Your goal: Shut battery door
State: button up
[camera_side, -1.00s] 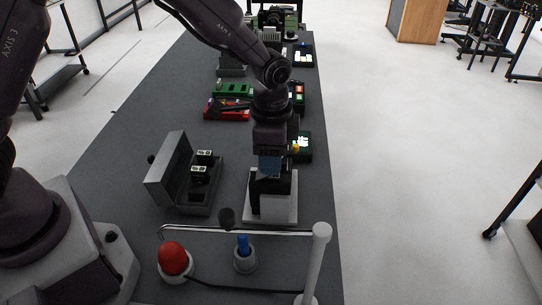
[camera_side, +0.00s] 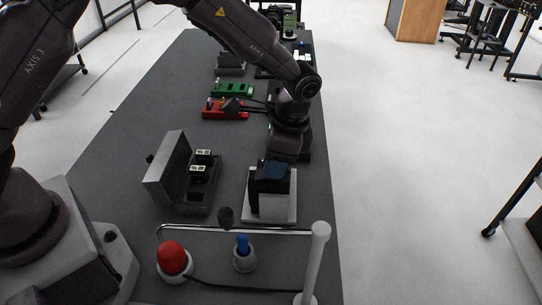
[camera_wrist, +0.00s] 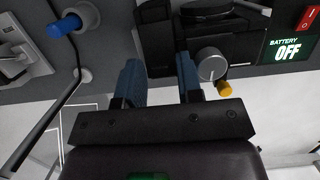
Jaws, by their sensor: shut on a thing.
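A black piece (camera_side: 268,185) stands upright on a white base (camera_side: 283,214) in the side view. My gripper (camera_side: 271,171) reaches it from the upper right, tilted. Its blue fingers (camera_wrist: 158,60) show in the wrist view, one on each side of a black piece (camera_wrist: 154,38), shut on its near end. I cannot tell for certain that this is the battery door. A silver knob (camera_wrist: 210,64) and a yellow button (camera_wrist: 224,88) sit just right of the fingers.
An open grey case (camera_side: 168,178) stands left of the white base. In front are a red button (camera_side: 174,259), a blue plug (camera_side: 242,245) and a white post (camera_side: 319,250) with a rail. Red (camera_side: 226,113) and green (camera_side: 233,89) boards lie behind.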

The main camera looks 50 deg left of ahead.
jog(key=shift+w+d+f+g+y, duration=0.15)
jog(key=shift+w+f+g+y, duration=0.1)
jog(key=shift+g+y, duration=0.35)
jog(key=o, duration=0.7)
jog(key=shift+c, duration=0.2)
jog(key=shift+s, duration=0.1)
jog(key=t+h, duration=0.1)
jog(key=s+a+r+t+h, duration=0.1)
jog(key=shift+a+r+t+h, duration=0.1)
jog(key=shift+r+t+h, duration=0.1)
jog(key=shift+t+h, duration=0.2)
notch_tip(320, 180, up, 13)
jog(key=w+r+m+t+h, duration=0.1)
jog(key=w+r+m+t, duration=0.4)
jog(key=w, duration=0.5)
jog(key=w+d+r+m+t+h, duration=0.1)
jog(key=w+r+m+t, duration=0.4)
jog(key=w+r+t, duration=0.3)
jog(key=shift+w+d+r+m+t+h, duration=0.25)
jog(key=shift+w+t, duration=0.25)
jog(key=shift+w, duration=0.4)
